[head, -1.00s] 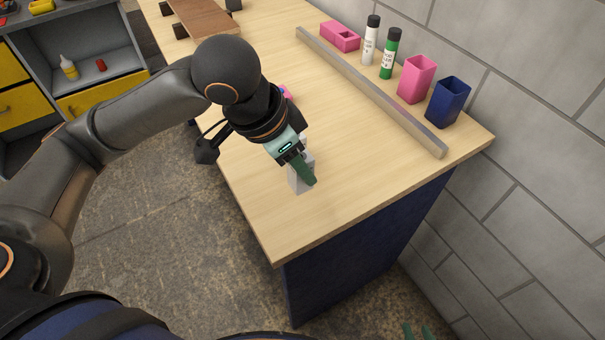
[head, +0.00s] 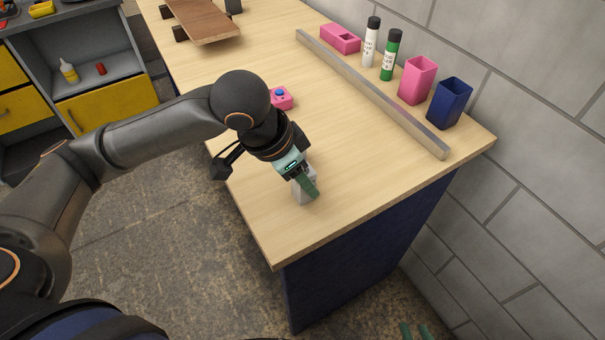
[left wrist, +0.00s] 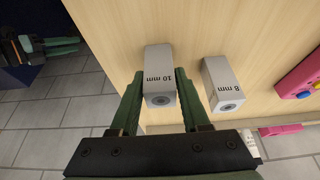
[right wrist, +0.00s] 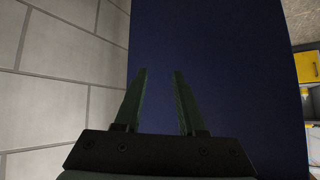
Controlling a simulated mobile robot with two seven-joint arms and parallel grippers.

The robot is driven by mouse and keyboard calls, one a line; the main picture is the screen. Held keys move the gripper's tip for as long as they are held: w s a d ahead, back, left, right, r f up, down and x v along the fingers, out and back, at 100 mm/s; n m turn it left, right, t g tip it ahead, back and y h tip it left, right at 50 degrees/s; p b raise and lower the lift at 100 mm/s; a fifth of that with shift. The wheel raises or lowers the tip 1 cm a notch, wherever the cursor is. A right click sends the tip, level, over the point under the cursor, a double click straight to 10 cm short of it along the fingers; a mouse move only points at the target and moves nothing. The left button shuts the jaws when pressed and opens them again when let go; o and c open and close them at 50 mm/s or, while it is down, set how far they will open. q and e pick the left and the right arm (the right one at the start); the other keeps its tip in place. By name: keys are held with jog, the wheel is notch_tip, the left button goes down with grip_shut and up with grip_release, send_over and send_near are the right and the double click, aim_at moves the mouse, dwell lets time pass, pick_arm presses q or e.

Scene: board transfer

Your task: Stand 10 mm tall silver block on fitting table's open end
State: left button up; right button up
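The silver block marked 10 mm (left wrist: 159,70) is between the green fingers of my left gripper (left wrist: 159,78), which touch both its sides. In the head view the block (head: 300,192) is at the near end of the wooden table (head: 285,230), partly hidden by my left gripper (head: 307,186). I cannot tell if its base touches the tabletop. A block marked 8 mm (left wrist: 222,82) is beside it, apart from the fingers. My right gripper (right wrist: 160,72) is open and empty, before the table's dark blue end panel; its tips show low in the head view (head: 415,330).
A pink box with a blue button (head: 281,98) sits farther along the table. A grey rail (head: 370,92) runs along the wall side, with bottles (head: 389,56) and pink (head: 417,80) and blue (head: 448,103) holders behind it. The near corner is clear.

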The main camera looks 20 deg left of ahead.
pick_arm(q)
jog(key=o, duration=0.3)
jog(key=shift+o, duration=0.2)
pick_arm(e)
jog(key=shift+s+d, duration=0.1)
jog(key=shift+f, duration=0.1)
pick_arm(q)
jog(key=shift+r, duration=0.15)
jog(key=p+v, duration=0.3)
jog(key=v, duration=0.9)
pick_arm(e)
jog(key=shift+s+d+r+h, duration=0.3)
jog(key=shift+s+d+r, duration=0.25)
jog(key=shift+d+r, duration=0.25)
